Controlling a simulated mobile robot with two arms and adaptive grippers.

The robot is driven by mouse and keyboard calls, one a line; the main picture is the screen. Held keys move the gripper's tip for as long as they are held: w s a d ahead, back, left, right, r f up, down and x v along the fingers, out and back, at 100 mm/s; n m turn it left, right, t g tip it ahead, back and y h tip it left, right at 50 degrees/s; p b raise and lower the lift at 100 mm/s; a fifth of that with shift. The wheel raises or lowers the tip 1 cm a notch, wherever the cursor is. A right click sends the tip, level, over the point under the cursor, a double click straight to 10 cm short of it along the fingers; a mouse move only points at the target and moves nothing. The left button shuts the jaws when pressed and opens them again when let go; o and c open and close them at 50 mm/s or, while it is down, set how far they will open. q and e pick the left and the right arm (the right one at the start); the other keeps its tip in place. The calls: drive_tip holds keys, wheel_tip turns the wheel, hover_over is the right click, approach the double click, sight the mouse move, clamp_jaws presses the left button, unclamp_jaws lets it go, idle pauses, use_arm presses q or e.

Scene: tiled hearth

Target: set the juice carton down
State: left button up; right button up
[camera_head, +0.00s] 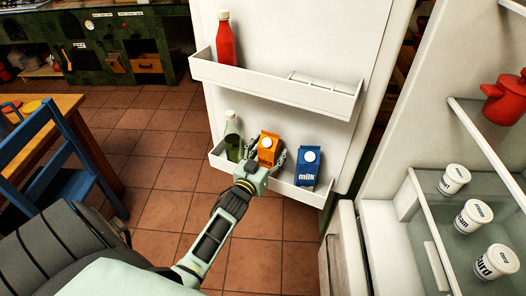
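An orange juice carton (268,147) is at the lower door shelf (314,197) of the open fridge, upright, between a green bottle and a blue milk carton (308,166). My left gripper (266,153) reaches in from the front, with its fingers on either side of the juice carton, and looks shut on it. The gripper and the shelf's front wall hide the carton's lower part, so I cannot see whether its base touches the shelf floor. My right gripper is not in view.
The green bottle (232,137) stands close on the left. A red bottle (225,38) stands in the upper door shelf (275,90). White tubs (468,215) and a red pot (505,98) are in the fridge. A blue chair (62,185) is at the left.

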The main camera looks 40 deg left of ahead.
use_arm(q)
drive_tip(key=s+d, duration=0.2)
drive_tip(key=s, duration=1)
drive_tip(key=s+d+f+m+g+h, duration=0.1)
drive_tip(key=s+d+f+g, duration=0.3)
drive_tip(key=f, duration=0.7)
drive_tip(key=s+d+f+g+h, duration=0.15)
drive_tip(key=s+f, duration=0.35)
drive_tip(key=f, duration=0.6)
drive_tip(key=s+d+f+m+g, duration=0.1)
drive_tip(key=s+d+f+g, duration=0.35)
drive_tip(key=f, duration=0.75)
drive_tip(key=s+d+f+m+g, duration=0.1)
drive_tip(key=s+f+g, duration=0.2)
drive_tip(key=s, duration=1)
drive_tip(key=s+d+f+m+g, duration=0.1)
drive_tip(key=s+f+g, duration=0.2)
drive_tip(key=s+f, duration=0.7)
drive_tip(key=s, duration=0.3)
drive_tip(key=shift+s+f+g+h, duration=0.15)
drive_tip(key=shift+s+g+h, duration=0.2)
drive_tip(key=shift+s+g, duration=0.05)
